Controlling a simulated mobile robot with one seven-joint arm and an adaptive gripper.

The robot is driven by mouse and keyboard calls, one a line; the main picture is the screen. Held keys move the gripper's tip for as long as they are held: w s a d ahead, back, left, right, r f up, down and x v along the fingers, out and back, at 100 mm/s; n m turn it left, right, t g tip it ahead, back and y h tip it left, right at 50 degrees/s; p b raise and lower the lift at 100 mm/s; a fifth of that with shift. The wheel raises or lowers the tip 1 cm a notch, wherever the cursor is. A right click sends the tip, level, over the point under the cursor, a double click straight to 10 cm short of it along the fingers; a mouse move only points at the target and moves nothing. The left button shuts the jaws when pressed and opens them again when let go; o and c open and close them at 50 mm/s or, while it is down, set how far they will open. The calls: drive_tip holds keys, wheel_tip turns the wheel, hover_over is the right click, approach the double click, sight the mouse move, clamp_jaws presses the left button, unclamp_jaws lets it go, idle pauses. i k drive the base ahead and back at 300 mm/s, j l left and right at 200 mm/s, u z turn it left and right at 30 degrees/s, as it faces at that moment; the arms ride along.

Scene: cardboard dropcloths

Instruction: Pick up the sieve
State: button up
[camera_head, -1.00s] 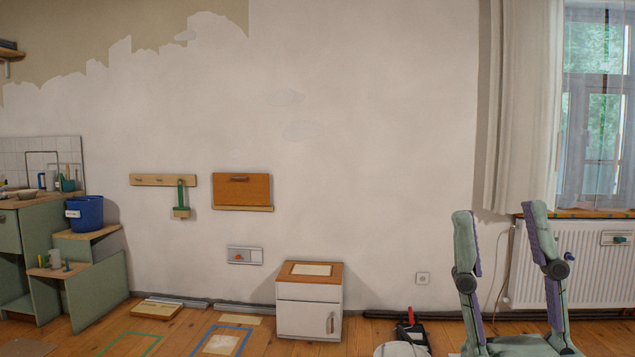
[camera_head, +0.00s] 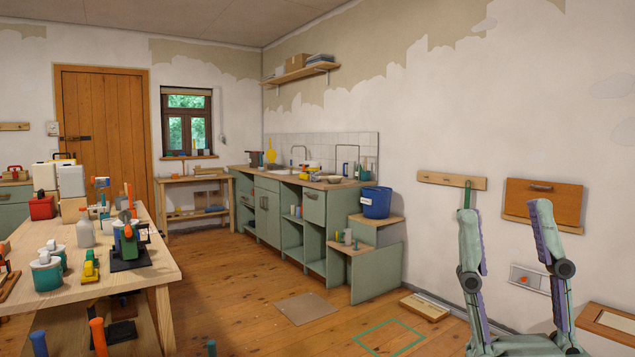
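I cannot make out a sieve for certain among the small items in view. My gripper (camera_head: 503,212) is at the lower right, with its two fingers upright and wide apart. It is open and empty, and it stands in front of the right wall in the picture. It hides part of the wall and of the green-handled item hanging from a peg rail.
A wooden workbench (camera_head: 95,285) with several tools and containers stands at the left. A green kitchen counter (camera_head: 268,215) with a sink runs along the back right. A blue bucket (camera_head: 376,203) stands on a stepped unit beside it. Wooden floor (camera_head: 240,300) lies open between them.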

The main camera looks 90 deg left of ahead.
sight(332, 180)
drive_tip(key=u, duration=2.65)
drive_tip(key=i+l+z, duration=0.2)
drive_tip(key=i+z, duration=0.65)
drive_tip(key=i, duration=0.2)
drive_tip(key=i+u, duration=0.1)
drive_tip(key=i, duration=0.35)
drive_tip(key=i+l+u, duration=0.1)
drive_tip(key=i, duration=0.35)
drive_tip(key=i+l, duration=0.2)
drive_tip(key=i, duration=0.25)
drive_tip(key=i+j+u, duration=0.15)
drive_tip(key=i+u, duration=0.9)
drive_tip(key=u, duration=0.2)
drive_tip(key=i+j+u, duration=0.1)
drive_tip(key=i, duration=0.55)
drive_tip(key=i+j, duration=0.2)
drive_tip(key=i, duration=0.45)
drive_tip(key=i+j+z, duration=0.2)
drive_tip(key=z, duration=0.15)
drive_tip(key=i+j+z, duration=0.65)
drive_tip(key=k+l, duration=0.05)
drive_tip(key=k, duration=0.05)
